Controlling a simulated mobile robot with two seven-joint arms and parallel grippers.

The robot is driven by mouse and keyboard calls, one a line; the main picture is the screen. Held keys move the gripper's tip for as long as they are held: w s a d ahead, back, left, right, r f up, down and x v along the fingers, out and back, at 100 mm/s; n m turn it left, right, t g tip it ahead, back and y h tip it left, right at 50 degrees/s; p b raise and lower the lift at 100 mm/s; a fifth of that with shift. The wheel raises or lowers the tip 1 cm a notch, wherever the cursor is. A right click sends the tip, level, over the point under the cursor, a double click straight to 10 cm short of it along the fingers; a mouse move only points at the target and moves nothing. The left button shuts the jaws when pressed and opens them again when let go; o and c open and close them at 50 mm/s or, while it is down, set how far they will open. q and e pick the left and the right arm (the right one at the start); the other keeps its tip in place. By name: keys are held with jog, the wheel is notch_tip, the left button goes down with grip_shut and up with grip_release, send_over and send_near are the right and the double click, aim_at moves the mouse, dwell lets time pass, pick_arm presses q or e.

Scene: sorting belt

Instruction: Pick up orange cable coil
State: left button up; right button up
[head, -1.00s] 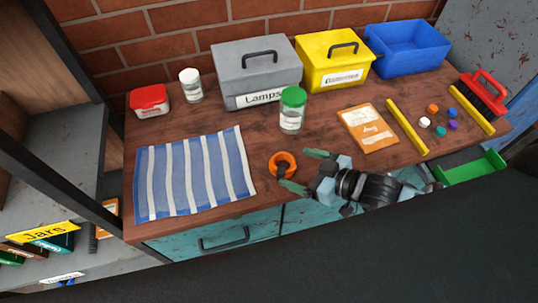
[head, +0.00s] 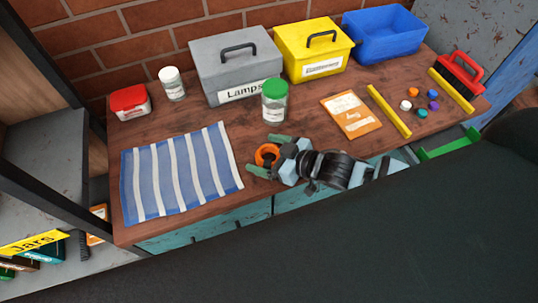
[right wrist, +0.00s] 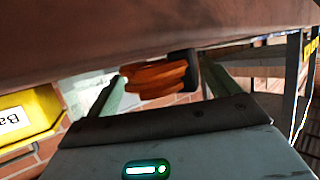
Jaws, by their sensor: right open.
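The orange cable coil (head: 267,154) is a small ring lying on the brown workbench (head: 300,160) near its front edge, right of the striped cloth. My right gripper (head: 263,155) is open, with its green fingers on either side of the coil. In the right wrist view the coil (right wrist: 155,78) sits between the two fingers (right wrist: 163,90), with a dark piece at its right side. I cannot tell whether either finger touches it. My left gripper is not in view.
A blue-striped cloth (head: 180,172) lies to the left. A green-lidded jar (head: 275,102) stands just behind the coil. An orange packet (head: 351,115) and a yellow bar (head: 389,110) lie to the right. Grey (head: 236,72), yellow (head: 313,50) and blue (head: 387,36) boxes line the back.

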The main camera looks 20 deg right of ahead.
jog(key=shift+w+a+f, duration=0.3)
jog(key=shift+w+a, duration=0.1)
jog(key=shift+w, duration=0.05)
jog(key=shift+c, duration=0.5)
jog(key=c, duration=1)
jog(key=shift+c, duration=0.2)
jog(key=shift+r, duration=0.15)
jog(key=shift+r, duration=0.6)
notch_tip(320, 180, up, 2)
jog(key=shift+r, duration=0.15)
jog(key=s+a, duration=0.3)
jog(key=a, duration=0.1)
jog(key=s+a, duration=0.3)
jog(key=a, duration=0.1)
jog(key=s+a+r, duration=0.1)
jog(key=s+a, duration=0.3)
jog(key=shift+a+r, duration=0.1)
jog(key=shift+a, duration=0.15)
